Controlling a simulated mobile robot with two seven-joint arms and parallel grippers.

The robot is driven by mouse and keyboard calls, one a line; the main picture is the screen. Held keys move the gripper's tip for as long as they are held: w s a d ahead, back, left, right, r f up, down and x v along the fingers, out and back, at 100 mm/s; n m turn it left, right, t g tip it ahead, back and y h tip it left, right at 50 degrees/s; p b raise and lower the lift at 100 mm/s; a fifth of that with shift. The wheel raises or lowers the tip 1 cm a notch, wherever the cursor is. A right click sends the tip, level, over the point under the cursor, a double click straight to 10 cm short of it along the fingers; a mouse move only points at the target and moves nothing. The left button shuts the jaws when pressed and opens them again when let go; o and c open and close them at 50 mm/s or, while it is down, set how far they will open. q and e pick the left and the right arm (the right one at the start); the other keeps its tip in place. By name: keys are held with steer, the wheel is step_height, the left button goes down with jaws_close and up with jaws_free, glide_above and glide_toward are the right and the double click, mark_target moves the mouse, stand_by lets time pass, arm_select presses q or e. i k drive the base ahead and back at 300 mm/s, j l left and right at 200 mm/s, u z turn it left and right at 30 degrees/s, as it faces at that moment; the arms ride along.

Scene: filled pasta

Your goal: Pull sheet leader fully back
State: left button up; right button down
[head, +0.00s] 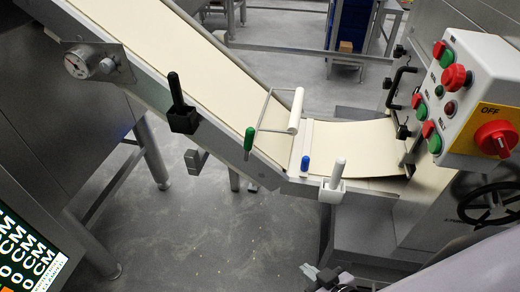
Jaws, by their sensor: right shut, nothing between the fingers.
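A cream pasta sheet (188,72) lies along the sloping conveyor. A flatter stretch of sheet (353,143) runs to the machine at the right, past a pale crossbar (301,146). Which part is the sheet leader, I cannot tell for certain. A white roller (296,110) on a thin metal frame stands above the sheet near the crossbar. My right gripper (324,277) is low at the bottom edge, shut and empty, below and apart from the conveyor and sheet. My left gripper is not in view.
Along the near rail stand a black handle (175,89), a green-handled lever (249,139), a blue knob (305,163) and a white handle (338,172). A control box (484,75) and dark handwheel (490,203) are at the right. Open floor (200,235) lies below.

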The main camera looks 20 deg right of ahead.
mark_target(304, 165)
steer(key=i+j+z, duration=0.6)
steer(key=i, duration=0.2)
